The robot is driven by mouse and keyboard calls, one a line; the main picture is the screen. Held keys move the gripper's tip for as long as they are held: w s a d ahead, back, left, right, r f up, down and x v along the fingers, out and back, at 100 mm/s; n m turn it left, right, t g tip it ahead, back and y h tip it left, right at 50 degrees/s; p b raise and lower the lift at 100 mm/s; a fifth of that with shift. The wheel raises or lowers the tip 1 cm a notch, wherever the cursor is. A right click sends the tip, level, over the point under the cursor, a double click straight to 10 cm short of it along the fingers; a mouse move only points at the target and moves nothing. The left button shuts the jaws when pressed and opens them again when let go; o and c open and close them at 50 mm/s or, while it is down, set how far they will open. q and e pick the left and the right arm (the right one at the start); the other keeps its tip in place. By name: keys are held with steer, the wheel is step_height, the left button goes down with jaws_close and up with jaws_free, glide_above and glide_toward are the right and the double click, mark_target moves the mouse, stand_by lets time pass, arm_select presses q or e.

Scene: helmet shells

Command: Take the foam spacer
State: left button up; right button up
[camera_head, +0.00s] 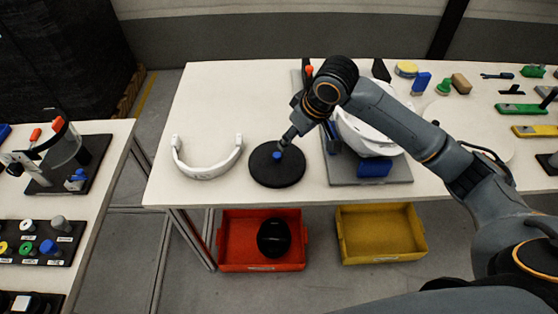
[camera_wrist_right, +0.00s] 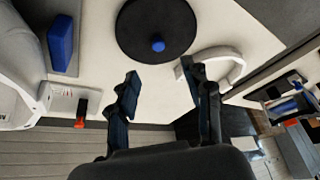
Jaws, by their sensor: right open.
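No part is plainly marked as the foam spacer, and I cannot tell which one it is. A black round disc (camera_head: 277,172) with a small blue knob (camera_head: 277,155) lies on the white table; the wrist view also shows the disc (camera_wrist_right: 150,20) and its knob (camera_wrist_right: 157,45). A white C-shaped band (camera_head: 207,170) lies left of it. Blue blocks are at the helmet fixture (camera_head: 375,168) and farther back (camera_head: 422,82). My right gripper (camera_head: 284,141) is over the disc's back edge; in the wrist view its fingers (camera_wrist_right: 162,82) are apart and empty. My left gripper is out of view.
A white helmet shell (camera_head: 368,135) sits on a grey fixture plate (camera_head: 395,178) under my right arm. A red bin (camera_head: 235,255) holding a dark round object and an empty yellow bin (camera_head: 380,230) are below. Small parts crowd the table's right side.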

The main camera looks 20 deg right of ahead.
mark_target(278, 155)
steer(key=x, duration=0.4)
steer(key=p+x, duration=0.1)
steer(key=x, duration=0.8)
steer(key=shift+w, duration=0.4)
steer(key=shift+d+r, duration=0.1)
jaws_close()
